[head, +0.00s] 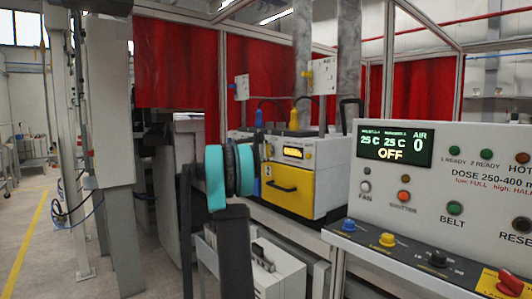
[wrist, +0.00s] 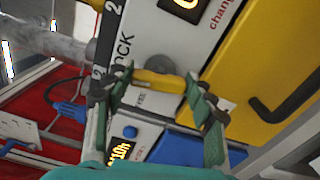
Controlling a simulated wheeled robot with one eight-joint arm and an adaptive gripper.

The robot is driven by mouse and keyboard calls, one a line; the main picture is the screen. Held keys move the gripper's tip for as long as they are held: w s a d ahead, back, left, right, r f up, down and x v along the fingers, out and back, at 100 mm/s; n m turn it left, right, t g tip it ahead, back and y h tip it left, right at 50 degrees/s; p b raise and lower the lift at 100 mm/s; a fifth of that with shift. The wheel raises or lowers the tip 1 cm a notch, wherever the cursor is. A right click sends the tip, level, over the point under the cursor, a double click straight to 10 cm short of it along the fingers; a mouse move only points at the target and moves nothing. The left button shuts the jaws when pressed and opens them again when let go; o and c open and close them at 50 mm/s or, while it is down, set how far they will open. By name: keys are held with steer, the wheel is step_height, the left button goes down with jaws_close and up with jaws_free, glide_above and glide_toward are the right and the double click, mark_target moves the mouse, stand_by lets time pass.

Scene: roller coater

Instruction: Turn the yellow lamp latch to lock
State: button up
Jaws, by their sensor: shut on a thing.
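The yellow lamp latch (wrist: 162,79) is a short yellow handle on the white machine panel in the wrist view, beside printed lettering that ends in "OCK". It lies crosswise in the picture, with a grey round pivot behind it. My gripper (wrist: 157,90) has its green-and-dark fingers at either end of the latch and is shut on it. The left finger partly covers the lettering. In the head view my teal and black arm stands in front of the machine's left side. The latch and fingertips cannot be made out there.
A yellow drawer (head: 289,190) with a black handle is on the machine; it fills the wrist view's right side. A control panel (head: 440,190) with buttons stands at right in the head view.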

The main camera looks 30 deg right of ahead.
steer(key=shift+f+m, duration=0.1)
steer(key=shift+m, duration=0.9)
steer(key=o, duration=1.2)
steer(key=shift+c, duration=0.2)
steer(key=shift+a, duration=0.1)
steer(key=s+a, duration=0.1)
steer(key=a, duration=1.1)
